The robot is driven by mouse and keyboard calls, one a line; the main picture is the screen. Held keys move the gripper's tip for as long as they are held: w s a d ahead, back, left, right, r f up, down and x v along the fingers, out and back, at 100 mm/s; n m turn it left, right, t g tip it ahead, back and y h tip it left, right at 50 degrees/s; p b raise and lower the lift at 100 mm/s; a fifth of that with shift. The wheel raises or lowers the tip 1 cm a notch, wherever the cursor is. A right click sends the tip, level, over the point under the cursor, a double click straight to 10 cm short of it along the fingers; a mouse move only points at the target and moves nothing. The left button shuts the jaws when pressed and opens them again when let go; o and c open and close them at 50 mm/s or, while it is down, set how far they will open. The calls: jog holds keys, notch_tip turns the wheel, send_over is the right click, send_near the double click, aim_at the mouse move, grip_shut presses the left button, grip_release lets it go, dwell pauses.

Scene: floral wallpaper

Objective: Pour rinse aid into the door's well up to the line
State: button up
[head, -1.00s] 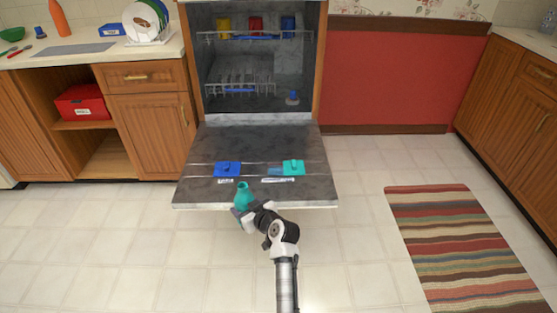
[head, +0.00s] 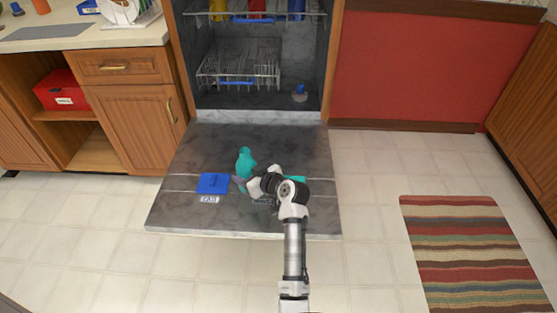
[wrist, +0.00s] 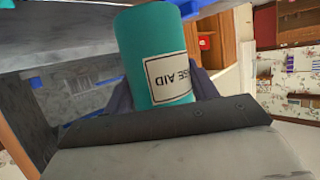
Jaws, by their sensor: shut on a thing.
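The teal rinse aid bottle (head: 245,163) is in my gripper (head: 243,183), which is shut on it above the open dishwasher door (head: 180,215). A teal lid (head: 296,179) is on the right, mostly hidden behind my arm. The well and its line cannot be seen.
The dishwasher's lower rack (head: 238,73) and a small blue-topped object (head: 300,93) are inside behind the door. Wooden cabinets (head: 128,130) stand left, with a red box (head: 62,93) on a shelf. A striped rug (head: 468,250) lies right on clear floor.

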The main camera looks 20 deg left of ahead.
jog(key=shift+w, duration=0.5)
jog(key=shift+s+f+b, duration=0.1)
jog(key=shift+f+b, duration=0.5)
jog(key=shift+f, duration=0.15)
jog(key=shift+f+b, duration=1.7)
jog(key=shift+f, duration=1)
jog(key=shift+r+m+p, duration=0.3)
jog(key=shift+r+p, duration=0.05)
jog(key=shift+p, duration=0.1)
jog(key=shift+f+y, duration=0.15)
jog(key=shift+y, duration=0.15)
jog(key=shift+f, duration=0.15)
jog(key=m+p, duration=0.1)
jog(key=r+m+y+p, duration=0.1)
jog(key=shift+d+m+g, duration=0.1)
jog(key=shift+m+g, duration=0.2)
jog(key=shift+g, duration=0.1)
jog(key=shift+w+r, duration=0.15)
jog(key=shift+w, duration=0.05)
